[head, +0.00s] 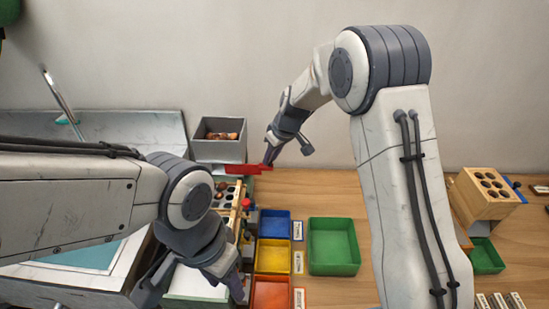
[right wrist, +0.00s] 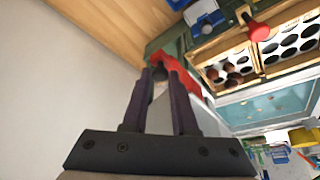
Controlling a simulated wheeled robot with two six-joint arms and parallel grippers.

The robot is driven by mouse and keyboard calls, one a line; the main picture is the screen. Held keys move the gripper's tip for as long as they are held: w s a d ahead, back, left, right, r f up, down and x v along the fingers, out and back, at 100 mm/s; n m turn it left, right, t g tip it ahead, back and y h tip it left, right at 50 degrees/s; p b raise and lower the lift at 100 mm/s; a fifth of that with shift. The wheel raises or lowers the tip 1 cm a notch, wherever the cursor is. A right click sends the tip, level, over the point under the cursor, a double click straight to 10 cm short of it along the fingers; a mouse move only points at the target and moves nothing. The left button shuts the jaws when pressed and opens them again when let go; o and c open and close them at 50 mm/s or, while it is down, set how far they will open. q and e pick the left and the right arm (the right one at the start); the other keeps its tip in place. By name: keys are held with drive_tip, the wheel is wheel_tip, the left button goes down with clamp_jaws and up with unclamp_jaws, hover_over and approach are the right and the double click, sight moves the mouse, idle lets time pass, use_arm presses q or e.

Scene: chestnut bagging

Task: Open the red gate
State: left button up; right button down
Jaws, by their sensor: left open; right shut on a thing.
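The red gate (head: 243,169) is a flat red bar at the front foot of a grey hopper (head: 220,152), which holds brown chestnuts. My right gripper (head: 268,161) is at the right end of the gate, shut on it. In the right wrist view the red gate (right wrist: 172,62) lies between and just beyond the tips of my right gripper (right wrist: 160,73). The fingers partly hide the gate there. My left gripper (head: 195,287) is open, low over the left side of the workspace, and looks empty.
A board with round holes (head: 237,197) stands in front of the hopper, some holes holding chestnuts, with a red knob (head: 246,203) beside it. Blue (head: 274,224), yellow (head: 273,256) and green (head: 333,246) trays lie to the right. A wooden block with holes (head: 487,193) stands far right.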

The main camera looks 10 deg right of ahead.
drive_tip(key=c, duration=0.7)
unclamp_jaws()
drive_tip(key=shift+r, duration=0.15)
drive_tip(key=b+v, duration=0.1)
drive_tip(key=v, duration=0.9)
drive_tip(key=shift+s+d+r+b, duration=0.1)
drive_tip(key=shift+b, duration=0.25)
drive_tip(key=s+a+g, duration=0.1)
drive_tip(key=s+a, duration=0.5)
drive_tip(key=s, duration=0.4)
drive_tip(key=s+f+g, duration=0.1)
drive_tip(key=s, duration=0.7)
drive_tip(key=s+f+h, duration=0.1)
drive_tip(key=s+f, duration=0.1)
drive_tip(key=s, duration=0.6)
drive_tip(key=s+f+g, duration=0.1)
drive_tip(key=s, duration=0.8)
drive_tip(key=shift+s+d+f+g+h, duration=0.1)
drive_tip(key=shift+d+f+g+h, duration=0.1)
drive_tip(key=shift+d+g+h, duration=0.15)
